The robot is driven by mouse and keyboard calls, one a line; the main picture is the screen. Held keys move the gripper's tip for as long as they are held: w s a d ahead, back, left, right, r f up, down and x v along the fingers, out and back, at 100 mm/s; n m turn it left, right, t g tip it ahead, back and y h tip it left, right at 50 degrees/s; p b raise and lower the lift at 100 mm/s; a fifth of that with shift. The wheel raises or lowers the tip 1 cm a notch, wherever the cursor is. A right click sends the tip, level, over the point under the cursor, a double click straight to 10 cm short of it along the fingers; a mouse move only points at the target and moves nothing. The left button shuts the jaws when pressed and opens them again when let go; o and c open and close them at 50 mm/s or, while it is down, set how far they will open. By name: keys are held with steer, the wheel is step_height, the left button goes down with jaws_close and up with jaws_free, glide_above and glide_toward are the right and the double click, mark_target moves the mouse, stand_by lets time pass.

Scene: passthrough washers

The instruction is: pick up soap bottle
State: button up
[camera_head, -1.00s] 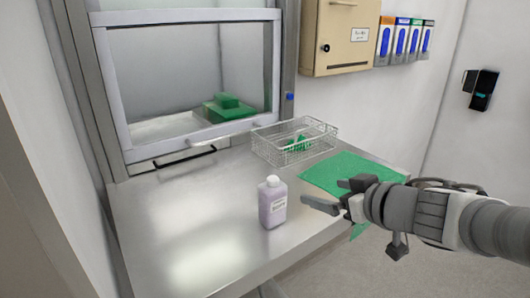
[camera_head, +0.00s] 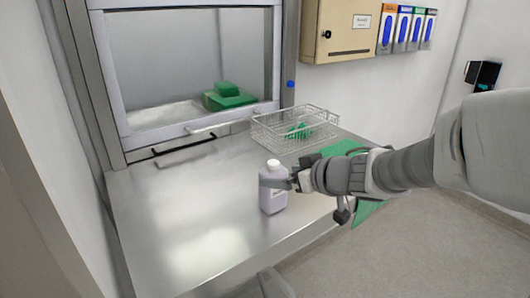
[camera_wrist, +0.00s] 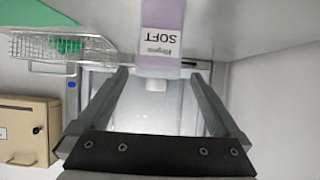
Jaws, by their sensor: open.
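The soap bottle (camera_head: 272,198) is pale purple with a white cap and stands upright on the steel counter (camera_head: 185,220). In the wrist view the bottle (camera_wrist: 162,20) appears upside down with a label reading SOFT, ahead of and between the two fingers. In the wrist view my gripper (camera_wrist: 160,95) is open, with a finger to each side of the bottle's line. Whether the fingers touch the bottle cannot be told. The right part of the bottle is partly hidden.
A wire basket (camera_head: 262,133) with green items stands behind the bottle. A green cloth (camera_head: 345,147) lies at the counter's right, partly behind my arm. The washer window (camera_head: 190,65) is at the back. The counter's left part is clear.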

steer(key=shift+b+x, duration=0.85)
steer(key=shift+x, duration=1.85)
steer(key=shift+w+r, duration=0.1)
steer(key=shift+w, duration=0.05)
steer(key=shift+d, duration=0.1)
jaws_close()
